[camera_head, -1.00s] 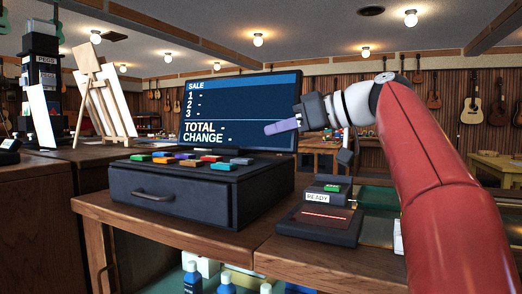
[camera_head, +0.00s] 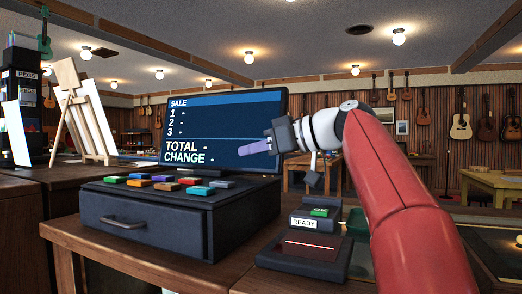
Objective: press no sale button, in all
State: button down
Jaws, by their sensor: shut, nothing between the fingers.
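The cash register drawer unit (camera_head: 160,224) stands on the wooden counter at the left, its drawer shut. Any labels are too small to read, so I cannot tell which is the no sale button. The screen (camera_head: 225,120) behind shows SALE, empty lines 1 to 3, TOTAL and CHANGE. My gripper (camera_head: 245,149) is shut and empty, raised in front of the screen's right part, above and right of the buttons.
A card reader (camera_head: 304,250) with a READY display and a green OK key stands right of the register, below my arm. A wooden easel (camera_head: 85,120) stands at the back left. The air above the buttons is clear.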

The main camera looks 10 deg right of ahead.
send_over(230, 183)
jog(key=shift+w+a+f+p, duration=0.15)
jog(key=shift+f+p, duration=0.15)
jog(key=shift+f, duration=0.35)
notch_tip(230, 183, down, 3)
jog(key=shift+r+b, duration=0.1)
jog(key=shift+b, duration=0.65)
jog(key=shift+f, duration=0.65)
